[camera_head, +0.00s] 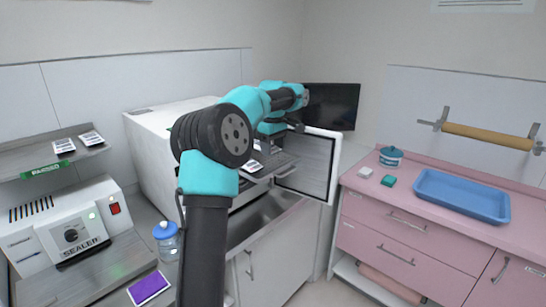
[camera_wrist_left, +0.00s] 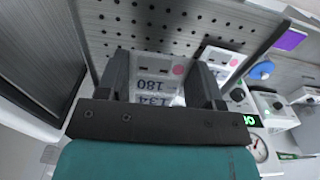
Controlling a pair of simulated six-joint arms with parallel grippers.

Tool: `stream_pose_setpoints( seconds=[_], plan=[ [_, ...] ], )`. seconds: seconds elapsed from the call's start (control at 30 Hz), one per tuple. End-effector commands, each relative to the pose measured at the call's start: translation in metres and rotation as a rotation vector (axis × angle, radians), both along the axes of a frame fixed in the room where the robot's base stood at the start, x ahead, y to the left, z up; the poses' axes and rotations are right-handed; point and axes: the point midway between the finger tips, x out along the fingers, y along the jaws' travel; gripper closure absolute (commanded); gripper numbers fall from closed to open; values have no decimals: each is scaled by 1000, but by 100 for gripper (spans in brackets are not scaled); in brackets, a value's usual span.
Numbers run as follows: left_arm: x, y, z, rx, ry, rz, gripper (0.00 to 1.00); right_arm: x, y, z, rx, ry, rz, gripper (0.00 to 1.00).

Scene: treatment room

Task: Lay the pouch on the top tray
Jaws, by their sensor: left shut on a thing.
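My left gripper (camera_wrist_left: 160,82) is shut on a white pouch (camera_wrist_left: 156,66) with a pink dot and the printed numbers 134 and 180. The pouch is between the two dark fingers, over a grey perforated tray (camera_wrist_left: 125,18); I cannot tell whether it touches the tray. A second white pouch (camera_wrist_left: 222,60) with a pink dot lies beside the right finger. In the head view, the left arm reaches to the tray (camera_head: 282,163) at the white sterilizer's open front. The arm hides much of the gripper there. My right gripper is not in view.
The white sterilizer (camera_head: 150,135) has its door (camera_head: 307,165) swung open to the right. A shelf (camera_head: 25,162) at left bears pouches and a green sign. The sealer (camera_head: 70,225), a blue-lidded jar (camera_head: 166,238) and a purple pad (camera_head: 148,288) stand below. A blue tray (camera_head: 462,200) sits on the pink cabinet.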

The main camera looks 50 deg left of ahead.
Motion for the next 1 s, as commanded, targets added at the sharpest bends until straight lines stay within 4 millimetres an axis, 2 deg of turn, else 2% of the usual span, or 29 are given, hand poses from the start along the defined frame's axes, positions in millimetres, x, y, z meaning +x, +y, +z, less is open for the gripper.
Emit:
stream_pose_setpoints(
  seconds=[0.33,0.67,1.0],
  plan=[
    [1,1,-1,0,0,0,62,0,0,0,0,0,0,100],
    [1,1,-33,0,2,0,62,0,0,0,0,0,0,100],
    [1,1,-36,0,0,0,62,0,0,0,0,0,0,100]
  ],
)
